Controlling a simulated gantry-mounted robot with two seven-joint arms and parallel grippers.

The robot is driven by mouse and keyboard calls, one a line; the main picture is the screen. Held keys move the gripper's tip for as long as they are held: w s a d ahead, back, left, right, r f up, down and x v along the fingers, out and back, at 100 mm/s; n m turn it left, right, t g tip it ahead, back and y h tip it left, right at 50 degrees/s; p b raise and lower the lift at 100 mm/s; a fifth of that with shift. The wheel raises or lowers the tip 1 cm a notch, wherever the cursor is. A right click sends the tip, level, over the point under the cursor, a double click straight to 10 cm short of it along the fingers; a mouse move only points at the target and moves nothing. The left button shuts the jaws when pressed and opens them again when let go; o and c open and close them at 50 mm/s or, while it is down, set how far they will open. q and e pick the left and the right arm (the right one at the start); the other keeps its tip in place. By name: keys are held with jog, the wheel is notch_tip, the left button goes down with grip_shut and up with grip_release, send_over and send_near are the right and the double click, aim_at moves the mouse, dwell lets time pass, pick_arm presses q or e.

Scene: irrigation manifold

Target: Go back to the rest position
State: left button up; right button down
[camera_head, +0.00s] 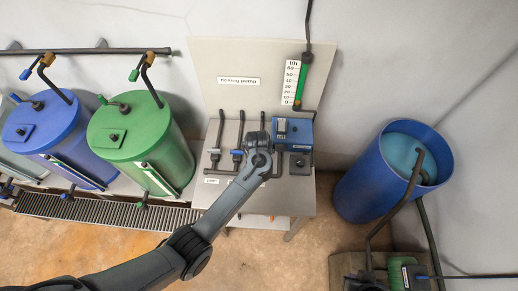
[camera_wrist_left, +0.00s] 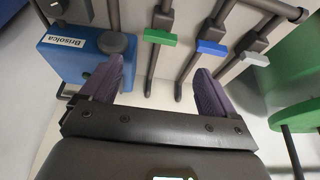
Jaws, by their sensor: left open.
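My left arm reaches in from the lower left in the head view, and my left gripper (camera_head: 257,142) is over the manifold panel, just left of the blue box (camera_head: 293,128). In the left wrist view my left gripper (camera_wrist_left: 160,68) is open, its two dark purple fingers apart with nothing held between them. Beyond the fingers are pipes with a green handle (camera_wrist_left: 160,37), a blue handle (camera_wrist_left: 212,47) and a pale grey handle (camera_wrist_left: 255,59). The left finger overlaps the blue box (camera_wrist_left: 68,62) with its dark knob in the picture; contact cannot be told. My right gripper is not in view.
A bench (camera_head: 300,202) carries the manifold, with an upright board (camera_head: 215,97) and a green-filled gauge (camera_head: 298,83) behind. Green (camera_head: 130,130) and blue (camera_head: 40,128) tanks stand left. An open blue barrel (camera_head: 350,190) stands right.

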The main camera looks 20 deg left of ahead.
pick_arm(q)
jog(key=s+a+f, duration=0.1)
jog(key=s+f, duration=0.2)
jog(key=s, duration=0.1)
jog(key=s+a+f+g, duration=0.1)
jog(key=s+f, duration=0.3)
jog(key=s, duration=0.1)
jog(key=s+a+f+g+p, duration=0.1)
jog(key=s+f, duration=0.3)
jog(key=s, duration=0.1)
jog(key=shift+a, duration=0.25)
jog(key=s+a+p, duration=0.1)
jog(key=s+a, duration=0.1)
jog(key=s, duration=0.7)
jog(key=s+a+r+m+h, duration=0.1)
jog(key=s+r+m, duration=0.2)
jog(key=s+r, duration=0.55)
notch_tip(320, 180, up, 14)
jog(key=s+d+m+t+p, duration=0.1)
jog(key=d+m, duration=0.1)
jog(key=shift+r+m+h, duration=0.25)
jog(key=shift+m+h, duration=0.05)
